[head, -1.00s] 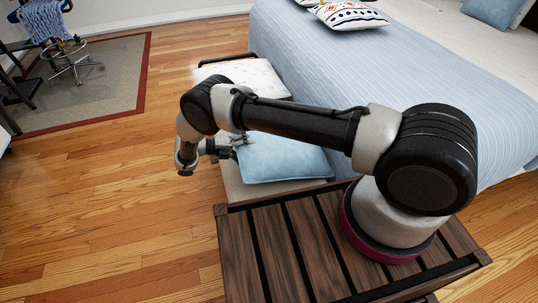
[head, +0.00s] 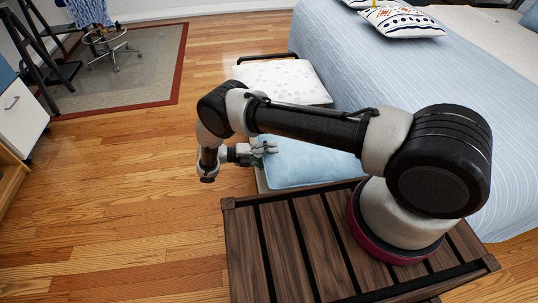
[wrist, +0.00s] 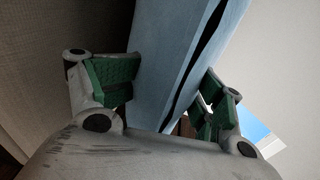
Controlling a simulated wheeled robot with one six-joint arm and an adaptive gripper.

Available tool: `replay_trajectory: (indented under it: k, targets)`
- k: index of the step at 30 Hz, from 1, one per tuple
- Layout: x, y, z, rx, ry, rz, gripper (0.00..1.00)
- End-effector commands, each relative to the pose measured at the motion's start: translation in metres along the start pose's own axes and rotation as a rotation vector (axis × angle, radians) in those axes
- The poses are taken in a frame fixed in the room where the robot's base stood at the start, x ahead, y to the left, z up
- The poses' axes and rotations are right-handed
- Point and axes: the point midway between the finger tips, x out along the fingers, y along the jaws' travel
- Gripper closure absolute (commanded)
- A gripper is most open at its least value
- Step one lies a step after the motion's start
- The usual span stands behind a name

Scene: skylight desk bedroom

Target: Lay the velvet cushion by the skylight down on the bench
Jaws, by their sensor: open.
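The light blue velvet cushion (head: 315,162) lies flat on the low bench (head: 262,181) at the foot of the bed, in the head view. My arm partly hides it. My gripper (head: 270,150) is at the cushion's left edge with its fingers apart. In the wrist view, light blue fabric (wrist: 180,60) with a dark slit along it runs between my two green-padded fingers (wrist: 168,95). I cannot tell whether either pad touches it.
A white patterned cushion (head: 280,82) lies at the bench's far end. The bed (head: 450,110) fills the right side. A white drawer unit (head: 18,115) and a swivel chair (head: 112,45) stand at left. The wooden floor (head: 110,190) left of the bench is clear.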

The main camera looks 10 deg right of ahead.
Motion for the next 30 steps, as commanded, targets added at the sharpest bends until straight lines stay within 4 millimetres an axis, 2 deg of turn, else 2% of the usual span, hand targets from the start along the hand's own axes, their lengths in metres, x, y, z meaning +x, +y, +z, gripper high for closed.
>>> replay_trajectory:
  k: [14, 17, 27, 30]
  targets:
    - [-0.004, 0.000, 0.000, 0.001, -0.001, 0.001, 0.16]
    - [-0.017, 0.001, 0.001, 0.001, -0.003, 0.001, 0.16]
    - [-0.093, 0.002, 0.000, 0.002, -0.003, 0.003, 0.16]
    - [-0.103, 0.002, 0.001, 0.001, -0.003, 0.000, 0.16]
